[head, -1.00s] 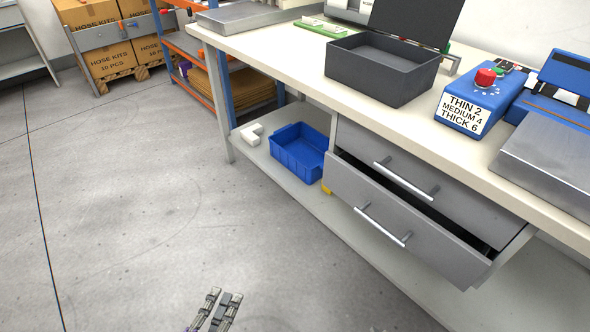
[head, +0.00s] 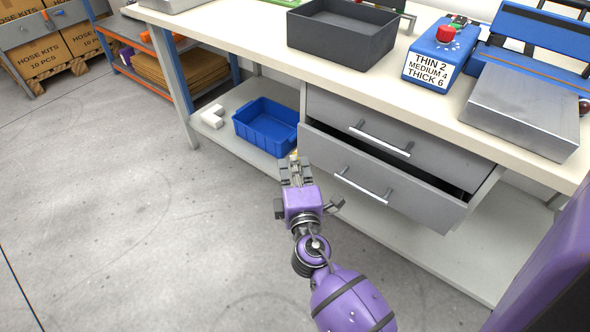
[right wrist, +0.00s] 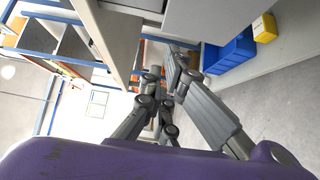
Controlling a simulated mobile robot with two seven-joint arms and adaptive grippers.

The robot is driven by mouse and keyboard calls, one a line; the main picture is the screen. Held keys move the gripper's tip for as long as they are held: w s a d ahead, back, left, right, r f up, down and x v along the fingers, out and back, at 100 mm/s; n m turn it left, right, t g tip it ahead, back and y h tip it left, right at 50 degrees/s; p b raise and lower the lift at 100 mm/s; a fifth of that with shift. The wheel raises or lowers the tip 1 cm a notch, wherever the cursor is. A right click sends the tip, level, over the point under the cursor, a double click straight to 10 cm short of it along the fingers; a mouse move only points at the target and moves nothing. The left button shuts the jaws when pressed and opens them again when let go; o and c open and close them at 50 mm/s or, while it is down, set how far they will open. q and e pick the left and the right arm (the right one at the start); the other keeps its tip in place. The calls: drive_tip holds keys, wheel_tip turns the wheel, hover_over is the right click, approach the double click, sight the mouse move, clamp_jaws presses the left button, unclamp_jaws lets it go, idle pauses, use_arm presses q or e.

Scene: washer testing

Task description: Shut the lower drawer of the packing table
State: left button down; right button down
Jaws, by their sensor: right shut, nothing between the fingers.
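The packing table's lower drawer (head: 425,208) is grey with a bar handle (head: 362,187) and stands pulled out, with a dark gap along its top edge. The upper drawer (head: 400,138) above it looks shut. My right gripper (head: 291,162) is shut and empty, just left of the lower drawer's left front corner in the head view. I cannot tell whether it touches the drawer. In the right wrist view the closed fingers (right wrist: 165,72) point past a pale grey panel (right wrist: 218,16). My left gripper is not in view.
A blue bin (head: 266,125) and a white part (head: 212,116) sit on the low shelf, left of the drawers. A yellow bin (right wrist: 264,28) shows in the right wrist view. The tabletop (head: 250,38) overhangs the drawers. The floor (head: 110,220) in front is clear.

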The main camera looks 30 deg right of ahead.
sight(312, 131)
drive_tip(key=w+d, duration=0.5)
drive_tip(key=w, duration=0.1)
drive_tip(key=shift+w+d, duration=0.2)
drive_tip(key=shift+d, duration=0.15)
drive_tip(key=d, duration=0.1)
drive_tip(key=w+d, duration=0.1)
drive_tip(key=d, duration=0.2)
drive_tip(key=shift+w+d, duration=0.1)
drive_tip(key=shift+w, duration=0.25)
drive_tip(key=shift+d+b, duration=0.2)
drive_tip(key=shift+b, duration=0.1)
drive_tip(key=shift+r, duration=0.1)
